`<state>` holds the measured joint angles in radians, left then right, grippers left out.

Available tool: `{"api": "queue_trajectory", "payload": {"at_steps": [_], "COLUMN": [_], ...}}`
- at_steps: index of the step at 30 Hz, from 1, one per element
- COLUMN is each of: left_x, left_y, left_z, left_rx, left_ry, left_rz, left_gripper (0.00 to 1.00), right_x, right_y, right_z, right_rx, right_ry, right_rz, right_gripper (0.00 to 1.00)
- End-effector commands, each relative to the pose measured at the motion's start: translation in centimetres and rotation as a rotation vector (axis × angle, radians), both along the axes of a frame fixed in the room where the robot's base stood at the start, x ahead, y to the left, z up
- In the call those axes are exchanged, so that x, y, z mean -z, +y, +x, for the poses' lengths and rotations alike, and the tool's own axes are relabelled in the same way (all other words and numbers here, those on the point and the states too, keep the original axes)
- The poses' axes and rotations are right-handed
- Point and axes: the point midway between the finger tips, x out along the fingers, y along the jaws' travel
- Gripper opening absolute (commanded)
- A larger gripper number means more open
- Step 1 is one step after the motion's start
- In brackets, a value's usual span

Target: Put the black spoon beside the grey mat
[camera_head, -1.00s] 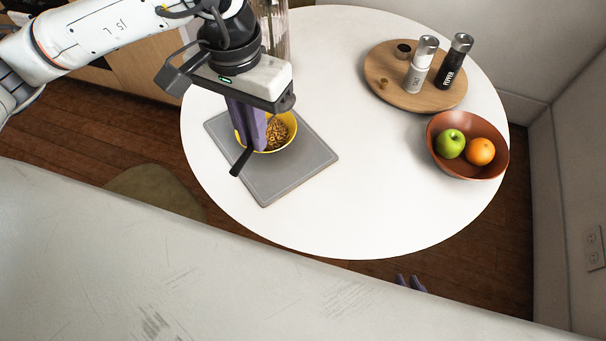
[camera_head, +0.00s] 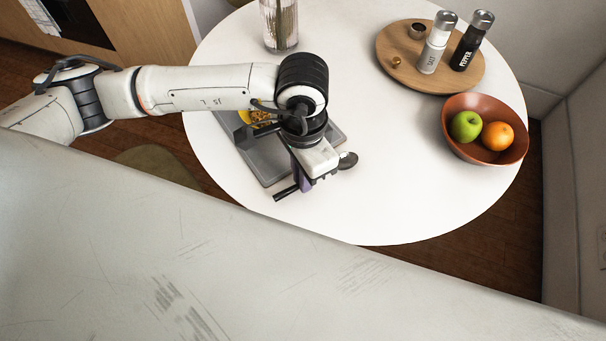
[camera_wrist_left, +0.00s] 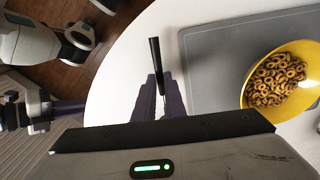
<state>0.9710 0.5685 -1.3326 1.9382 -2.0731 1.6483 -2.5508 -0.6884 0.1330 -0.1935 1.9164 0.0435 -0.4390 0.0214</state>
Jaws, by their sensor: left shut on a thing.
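My left gripper (camera_head: 303,180) is shut on the black spoon (camera_head: 286,193), with purple fingers around its handle. The spoon's round head (camera_head: 348,160) sticks out to the right. The handle end also shows beyond the fingers in the left wrist view (camera_wrist_left: 155,52). The spoon is over the white table, just off the grey mat's (camera_head: 267,169) near right edge; whether it touches the table is unclear. In the wrist view it lies left of the mat (camera_wrist_left: 208,65), apart from it. Purple fingers, apparently my right gripper's (camera_wrist_left: 70,108), show at that view's left; their opening is unclear.
A yellow bowl of cereal rings (camera_wrist_left: 283,78) stands on the mat, partly behind my arm in the head view. A fruit bowl (camera_head: 462,140), a wooden tray (camera_head: 397,78) with shakers and a glass vase (camera_head: 279,30) stand farther off. The table's middle right is clear.

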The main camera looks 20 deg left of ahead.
Motion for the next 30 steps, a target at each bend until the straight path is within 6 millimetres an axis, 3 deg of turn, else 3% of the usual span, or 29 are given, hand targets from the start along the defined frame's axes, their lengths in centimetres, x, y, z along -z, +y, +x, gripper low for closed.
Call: {"api": "queue_trajectory", "payload": {"at_steps": [3, 13, 14, 17, 30], "left_x": [1.0, 1.6, 1.4, 1.3, 0.4], "left_y": [0.0, 0.0, 0.0, 0.0, 0.0], "left_z": [0.0, 0.0, 0.0, 0.0, 0.1], "left_rx": [0.0, 0.0, 0.0, 0.0, -0.001], "left_ry": [0.0, -0.001, -0.001, 0.0, -0.003], "left_rz": [0.0, -0.001, -0.001, 0.0, -0.001], "left_gripper": [0.0, 0.0, 0.14, 0.29, 0.29], "right_x": [0.0, 0.9, 0.7, 0.6, -0.2], "right_y": [-0.1, -0.2, -0.2, -0.2, -0.1], "right_z": [0.0, 0.0, 0.0, 0.0, 0.2], "right_rx": [0.002, 0.0, 0.0, -0.001, 0.0], "right_ry": [0.0, 0.002, 0.003, 0.006, -0.003], "right_rz": [-0.001, -0.004, -0.005, -0.006, -0.002], "right_gripper": [0.17, 0.17, 0.17, 0.17, 0.17]}}
